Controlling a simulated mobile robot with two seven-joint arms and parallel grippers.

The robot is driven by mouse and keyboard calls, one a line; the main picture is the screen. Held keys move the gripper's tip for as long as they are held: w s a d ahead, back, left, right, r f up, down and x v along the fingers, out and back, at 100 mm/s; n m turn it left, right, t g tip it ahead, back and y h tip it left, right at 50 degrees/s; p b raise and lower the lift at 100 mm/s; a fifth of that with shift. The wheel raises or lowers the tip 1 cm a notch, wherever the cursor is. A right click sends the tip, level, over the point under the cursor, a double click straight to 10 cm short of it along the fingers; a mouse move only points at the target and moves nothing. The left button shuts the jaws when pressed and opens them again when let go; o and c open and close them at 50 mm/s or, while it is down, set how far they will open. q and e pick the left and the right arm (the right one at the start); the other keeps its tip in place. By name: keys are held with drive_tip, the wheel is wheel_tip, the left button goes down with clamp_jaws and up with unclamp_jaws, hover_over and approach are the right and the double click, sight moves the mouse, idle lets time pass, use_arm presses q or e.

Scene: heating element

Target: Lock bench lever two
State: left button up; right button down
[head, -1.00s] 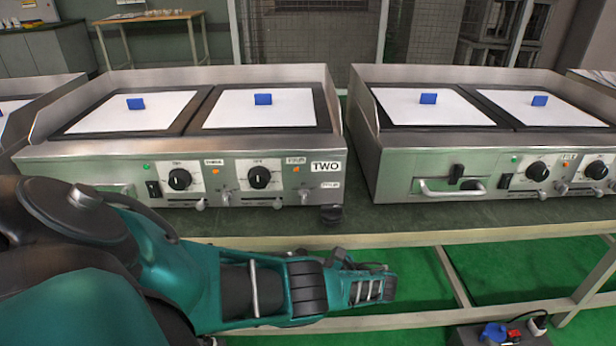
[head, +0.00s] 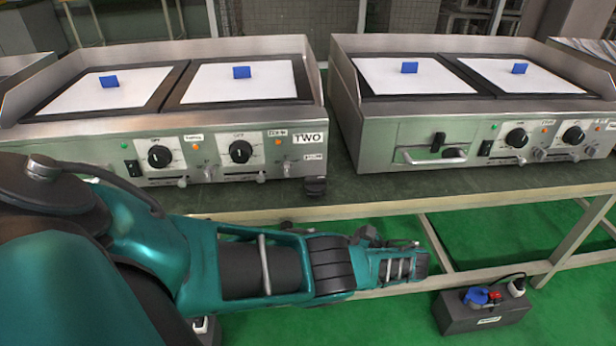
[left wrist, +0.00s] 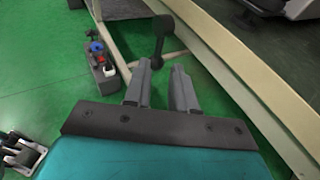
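The heating bench marked TWO (head: 308,138) stands on the table at the left of the head view. A small black fitting (head: 315,187) sits at the table edge below its label. In the left wrist view a dark lever-like bar with a round knob (left wrist: 162,27) is just beyond my left gripper (left wrist: 162,68). Its lower end shows near the gap between the fingers; I cannot tell whether they touch it. My left gripper is open, with clear space between its two fingers. In the head view my left arm reaches right, below the table edge, and its fingers cannot be made out.
A second heating bench (head: 455,125) stands to the right. The table's pale front rail (head: 400,206) runs close to my left arm, and also along the right of the wrist view (left wrist: 225,60). A dark box with coloured connectors (head: 485,308) rests on the green floor.

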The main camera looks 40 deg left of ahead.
use_arm(q)
drive_tip(key=shift+v, duration=1.6)
